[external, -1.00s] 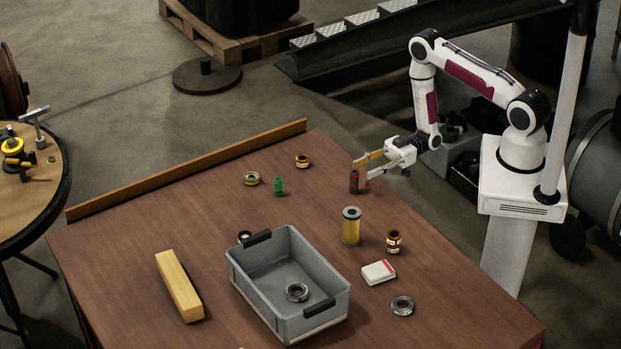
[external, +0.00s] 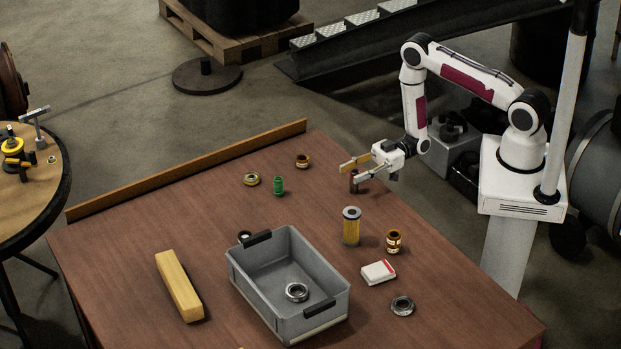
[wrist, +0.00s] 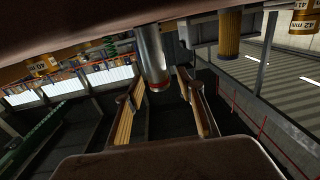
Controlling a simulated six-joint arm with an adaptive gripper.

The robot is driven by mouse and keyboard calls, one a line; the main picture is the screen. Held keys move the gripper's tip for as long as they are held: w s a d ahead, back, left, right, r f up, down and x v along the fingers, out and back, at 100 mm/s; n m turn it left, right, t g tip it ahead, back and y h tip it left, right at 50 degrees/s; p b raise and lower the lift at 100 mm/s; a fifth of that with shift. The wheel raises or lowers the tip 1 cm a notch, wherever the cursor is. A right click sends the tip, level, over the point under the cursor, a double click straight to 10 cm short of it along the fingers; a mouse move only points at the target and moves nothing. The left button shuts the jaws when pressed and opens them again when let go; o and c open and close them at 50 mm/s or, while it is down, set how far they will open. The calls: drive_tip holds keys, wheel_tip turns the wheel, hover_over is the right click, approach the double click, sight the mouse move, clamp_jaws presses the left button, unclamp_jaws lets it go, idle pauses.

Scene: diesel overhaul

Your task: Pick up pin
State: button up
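The pin (external: 354,187) stands upright near the back right of the table, partly hidden by my gripper in the external view. In the wrist view the pin (wrist: 153,60) is a shiny metal cylinder with a red band near its end. My gripper (external: 353,172) reaches in from the right, with its fingers apart at the pin's upper part. In the wrist view my gripper (wrist: 160,84) is open, with the pin's banded end between or just ahead of the fingertips. I see a gap on each side and no clear contact.
A yellow filter (external: 351,228) stands in front of the pin. A grey bin (external: 250,287) holds a bearing ring (external: 297,292). A green part (external: 278,186), brass bushing (external: 393,242), white-red box (external: 379,272) and yellow block (external: 179,286) also lie on the table (external: 215,215).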

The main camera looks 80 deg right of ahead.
clamp_jaws()
drive_tip(key=shift+r, duration=0.1)
drive_tip(key=shift+r, duration=4.9)
